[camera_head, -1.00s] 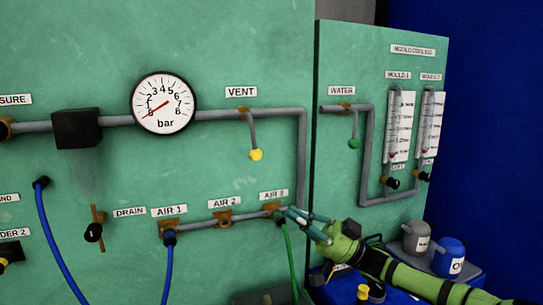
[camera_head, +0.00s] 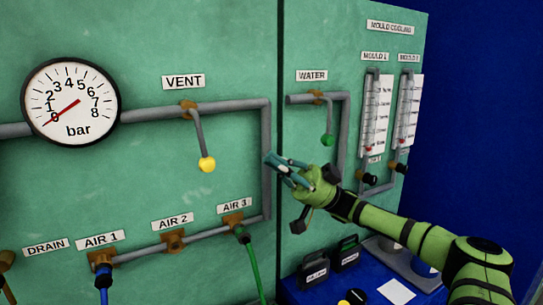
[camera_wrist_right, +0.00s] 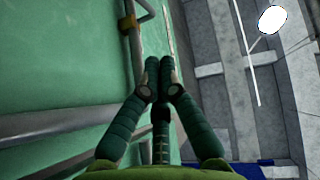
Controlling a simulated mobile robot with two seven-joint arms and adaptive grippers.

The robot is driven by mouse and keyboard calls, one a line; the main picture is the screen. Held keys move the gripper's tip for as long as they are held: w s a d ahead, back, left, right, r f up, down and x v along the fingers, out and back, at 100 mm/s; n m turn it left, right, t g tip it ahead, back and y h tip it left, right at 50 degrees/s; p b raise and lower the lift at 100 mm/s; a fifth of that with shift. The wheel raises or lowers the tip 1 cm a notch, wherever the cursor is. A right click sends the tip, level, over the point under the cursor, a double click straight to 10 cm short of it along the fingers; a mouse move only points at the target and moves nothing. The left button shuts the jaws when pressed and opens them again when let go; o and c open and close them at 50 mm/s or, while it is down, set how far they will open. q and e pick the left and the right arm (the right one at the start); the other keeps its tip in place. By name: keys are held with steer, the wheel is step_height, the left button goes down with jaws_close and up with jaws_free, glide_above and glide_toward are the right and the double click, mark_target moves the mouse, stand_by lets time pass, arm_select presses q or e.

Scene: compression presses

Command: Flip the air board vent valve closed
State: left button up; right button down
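The vent valve (camera_head: 201,132) is under the VENT label in the head view. Its grey lever hangs down from a brown fitting on the horizontal pipe, tilted slightly right, with a yellow knob (camera_head: 207,164) at its end. My right gripper (camera_head: 273,161) is right of the knob, at about its height, in front of the vertical pipe and apart from the lever. In the right wrist view its two fingers (camera_wrist_right: 160,66) meet at the tips with nothing between them. My left gripper is not in view.
The green-knobbed water valve (camera_head: 327,139) hangs just above and right of my right gripper. A pressure gauge (camera_head: 71,103) is at left, its needle near the low end. A green hose (camera_head: 252,266) hangs from AIR 3. Dark canisters (camera_head: 313,271) stand on a blue surface below.

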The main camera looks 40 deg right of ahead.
mark_target(202, 136)
steer(key=p+x, duration=0.2)
steer(key=x, duration=0.1)
steer(key=f+p+x, duration=0.1)
steer(key=p+x, duration=0.1)
steer(key=x, duration=0.1)
steer(key=a+f+p+x, duration=0.1)
steer(key=x, duration=0.2)
steer(key=shift+w+a+r+p, duration=0.25)
steer(key=shift+w+a+p, duration=0.15)
steer(key=shift+w, duration=0.1)
steer(key=shift+w+a+f, duration=0.1)
steer(key=shift+f, duration=0.15)
arm_select(q)
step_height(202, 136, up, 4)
steer(key=b, duration=0.2)
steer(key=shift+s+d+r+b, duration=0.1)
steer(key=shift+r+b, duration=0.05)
steer(key=shift+b, duration=0.15)
arm_select(e)
steer(key=shift+w+a+f+m+t+y, duration=0.15)
steer(key=shift+a+m+t+y, duration=0.15)
steer(key=shift+a+t, duration=0.1)
steer(key=shift+w+a+f+m+t+y, duration=0.1)
steer(key=shift+a+f+m+t+y, duration=0.1)
steer(key=shift+a+t+y, duration=0.15)
